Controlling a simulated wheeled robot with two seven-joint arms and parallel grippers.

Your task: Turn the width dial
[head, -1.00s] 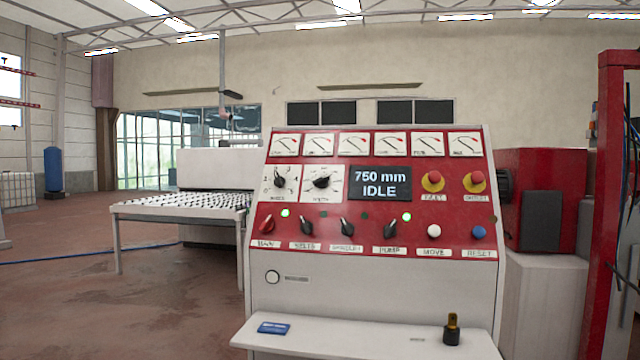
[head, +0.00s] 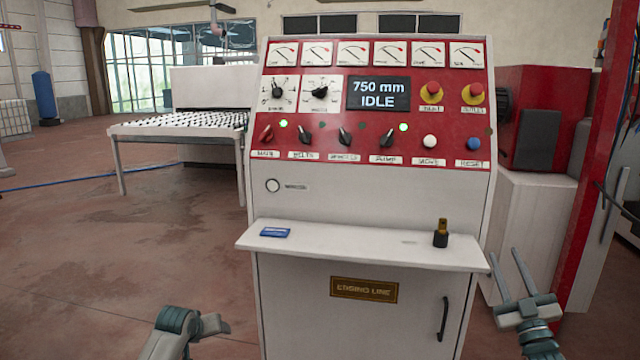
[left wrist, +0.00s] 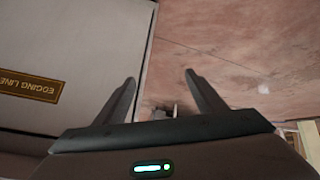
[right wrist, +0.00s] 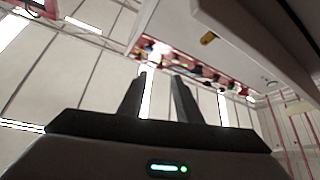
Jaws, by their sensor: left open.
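The width dial (head: 320,93) is a black knob on a white scale plate, second from the left on the red control panel in the head view. Its pointer angle is too small to read exactly. The display (head: 378,94) beside it reads "750 mm IDLE". My right gripper (head: 506,252) is open and empty, low at the right beside the console's shelf and well below the dial. My left gripper (head: 218,326) is partly in view at the bottom, left of the console. The left wrist view shows its fingers (left wrist: 160,77) apart and empty. Neither gripper touches the panel.
A similar dial (head: 277,92) sits just left. Several switches (head: 344,136) and buttons line the lower panel. The shelf (head: 345,246) juts out below, bearing a blue card (head: 275,232) and a black-and-brass object (head: 441,233). A red post (head: 600,190) stands at right.

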